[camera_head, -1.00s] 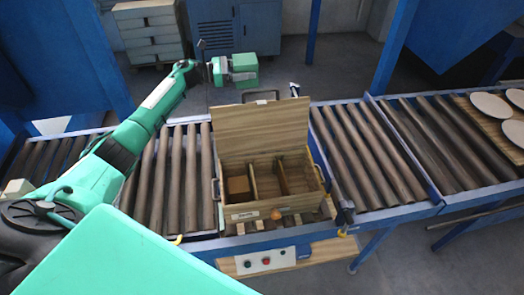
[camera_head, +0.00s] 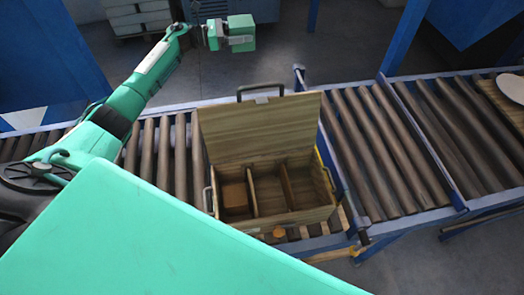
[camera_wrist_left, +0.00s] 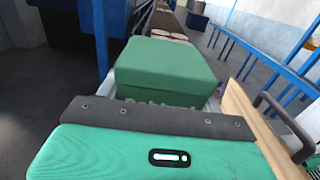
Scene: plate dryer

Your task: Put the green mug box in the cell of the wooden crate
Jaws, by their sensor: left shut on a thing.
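The green mug box (camera_head: 242,32) is held by my left gripper (camera_head: 222,35), which is shut on it. The box is in the air behind the wooden crate, higher than its open lid in the picture. It also fills the middle of the left wrist view (camera_wrist_left: 168,68). The wooden crate (camera_head: 292,217) stands on the roller conveyor with its lid (camera_head: 258,130) raised at the back. Dividers split it into cells. The left cell holds a brown box (camera_head: 236,196); the middle and right cells look empty. My right gripper is out of view.
The raised lid and its dark handle (camera_head: 260,88) stand between the held box and the cells. Conveyor rollers (camera_head: 385,150) lie bare on both sides of the crate. A white plate (camera_head: 511,88) lies on a board at the far right. Blue posts rise behind.

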